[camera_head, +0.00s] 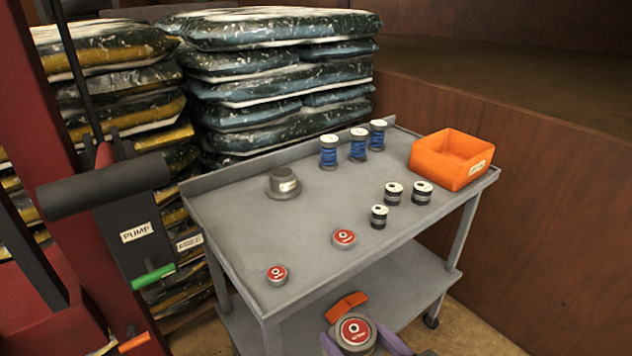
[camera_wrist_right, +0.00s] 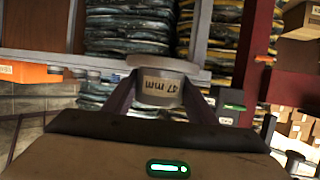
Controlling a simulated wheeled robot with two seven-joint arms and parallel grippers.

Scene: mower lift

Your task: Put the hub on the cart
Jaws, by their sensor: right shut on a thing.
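The hub (camera_head: 362,347), a grey round part with a red-labelled top, is between the purple fingers of my right gripper (camera_head: 357,338). My left gripper is not in view.
On the cart top are a grey flanged part (camera_head: 284,183), two red-topped discs (camera_head: 344,238), blue spools (camera_head: 358,145), small dark cylinders (camera_head: 393,193) and an orange bin (camera_head: 452,160). A red lift with a pump (camera_head: 137,232) stands left; stacked bags (camera_head: 280,80) stand behind.

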